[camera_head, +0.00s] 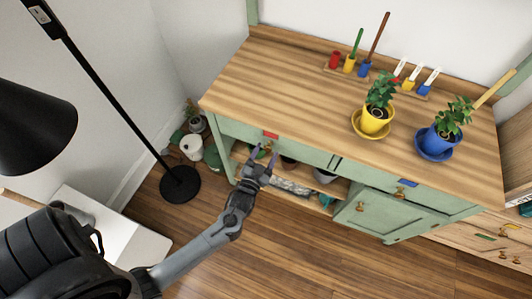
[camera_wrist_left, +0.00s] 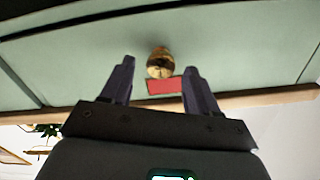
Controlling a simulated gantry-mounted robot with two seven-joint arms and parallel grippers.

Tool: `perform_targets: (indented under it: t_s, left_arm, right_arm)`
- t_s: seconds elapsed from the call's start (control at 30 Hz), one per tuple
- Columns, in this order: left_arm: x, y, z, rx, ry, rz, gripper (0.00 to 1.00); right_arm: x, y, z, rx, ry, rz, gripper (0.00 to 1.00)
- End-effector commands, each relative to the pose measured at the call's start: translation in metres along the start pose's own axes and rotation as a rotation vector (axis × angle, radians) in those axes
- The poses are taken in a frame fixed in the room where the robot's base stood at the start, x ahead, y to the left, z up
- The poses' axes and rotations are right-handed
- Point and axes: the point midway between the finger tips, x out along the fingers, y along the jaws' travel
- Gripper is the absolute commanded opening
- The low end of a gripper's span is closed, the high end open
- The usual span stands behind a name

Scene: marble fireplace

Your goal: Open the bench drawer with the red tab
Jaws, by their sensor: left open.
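The bench drawer with the red tab (camera_head: 271,135) has a pale green front (camera_head: 236,129) under the left part of the wooden bench top. It looks shut. In the left wrist view its brass knob (camera_wrist_left: 160,63) and the red tab (camera_wrist_left: 164,87) show in front of the drawer face (camera_wrist_left: 85,62). My left gripper (camera_head: 263,154) is open and empty at the drawer front. In the left wrist view its two fingers (camera_wrist_left: 159,68) point at the drawer, one on each side of the knob, with gaps visible. My right gripper is not in view.
The bench top (camera_head: 290,90) holds a yellow-potted plant (camera_head: 374,121), a blue-potted plant (camera_head: 442,138) and a tool rack. A blue-tabbed drawer (camera_head: 408,183) and a cupboard door (camera_head: 378,213) are to the right. A black floor lamp (camera_head: 180,184) stands left. Wooden floor is clear in front.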

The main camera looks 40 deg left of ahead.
Motion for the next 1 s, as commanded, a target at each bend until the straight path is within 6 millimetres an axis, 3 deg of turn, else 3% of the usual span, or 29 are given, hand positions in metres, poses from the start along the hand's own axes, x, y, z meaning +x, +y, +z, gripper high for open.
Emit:
perform_targets:
  t_s: [0.47,0.83,1.0]
  left_arm:
    - [0.0098,-0.0003,-0.0003,0.0,0.0,0.0,0.58]
    - [0.0096,-0.0003,-0.0002,0.0,0.0,0.0,0.02]
    - [0.0096,-0.0003,-0.0002,0.0,0.0,0.0,0.0]
  right_arm:
    - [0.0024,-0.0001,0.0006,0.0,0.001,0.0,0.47]
    - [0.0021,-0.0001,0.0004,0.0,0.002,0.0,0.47]
    - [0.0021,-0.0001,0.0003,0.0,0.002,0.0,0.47]
